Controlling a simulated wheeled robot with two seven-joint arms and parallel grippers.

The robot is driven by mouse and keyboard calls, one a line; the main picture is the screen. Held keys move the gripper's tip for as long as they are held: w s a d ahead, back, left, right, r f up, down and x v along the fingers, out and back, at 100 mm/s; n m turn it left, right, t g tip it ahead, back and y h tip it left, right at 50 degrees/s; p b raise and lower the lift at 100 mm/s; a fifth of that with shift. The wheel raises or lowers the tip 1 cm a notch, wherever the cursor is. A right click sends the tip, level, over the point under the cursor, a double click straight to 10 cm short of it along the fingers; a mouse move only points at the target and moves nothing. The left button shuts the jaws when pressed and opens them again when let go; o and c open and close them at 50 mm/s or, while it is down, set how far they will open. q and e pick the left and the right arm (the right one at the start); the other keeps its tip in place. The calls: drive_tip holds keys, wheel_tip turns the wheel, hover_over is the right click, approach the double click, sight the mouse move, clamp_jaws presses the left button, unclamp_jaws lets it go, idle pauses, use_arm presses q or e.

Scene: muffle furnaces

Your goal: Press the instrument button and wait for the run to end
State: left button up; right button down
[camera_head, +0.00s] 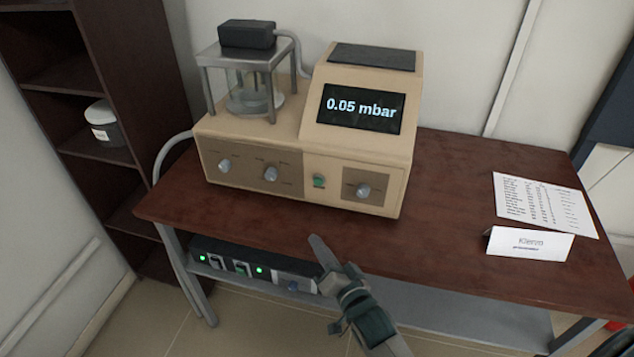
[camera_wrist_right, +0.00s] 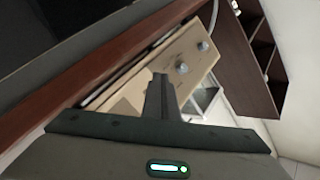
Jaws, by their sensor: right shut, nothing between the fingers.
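The beige instrument (camera_head: 300,150) stands on the brown table, with a screen (camera_head: 360,108) reading "0.05 mbar". A small green button (camera_head: 319,181) sits low on its front panel, between the middle knob (camera_head: 271,173) and the right knob (camera_head: 363,190). My right gripper (camera_head: 316,240) is shut and empty, in front of the table's front edge and apart from the button. In the right wrist view the closed fingers (camera_wrist_right: 161,78) point toward the instrument's front (camera_wrist_right: 190,55), where two knobs show. The button cannot be made out there. My left gripper is out of view.
A glass chamber (camera_head: 248,85) with a black top stands on the instrument's left part. A paper sheet (camera_head: 545,204) and a folded name card (camera_head: 528,243) lie at the right of the table (camera_head: 450,215). A black unit with green lights (camera_head: 228,262) sits below. A dark shelf (camera_head: 110,60) stands left.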

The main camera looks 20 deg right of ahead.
sight(318, 181)
drive_tip(key=w+a+r+m+t+y, duration=0.1)
drive_tip(key=w+r+m+t, duration=0.1)
drive_tip(key=r, duration=0.3)
drive_tip(key=shift+w+a+r+t+y, duration=0.25)
drive_tip(key=shift+w+r+t+y, duration=0.05)
drive_tip(key=shift+w+t, duration=0.4)
drive_tip(key=shift+w+d, duration=0.1)
drive_tip(key=shift+w, duration=0.05)
drive_tip(key=w+d+b, duration=0.2)
drive_tip(key=w+d, duration=0.2)
drive_tip(key=w, duration=0.3)
drive_tip(key=shift+d, duration=0.4)
drive_tip(key=shift+w, duration=0.15)
idle(1.6)
drive_tip(key=shift+w+d, duration=0.2)
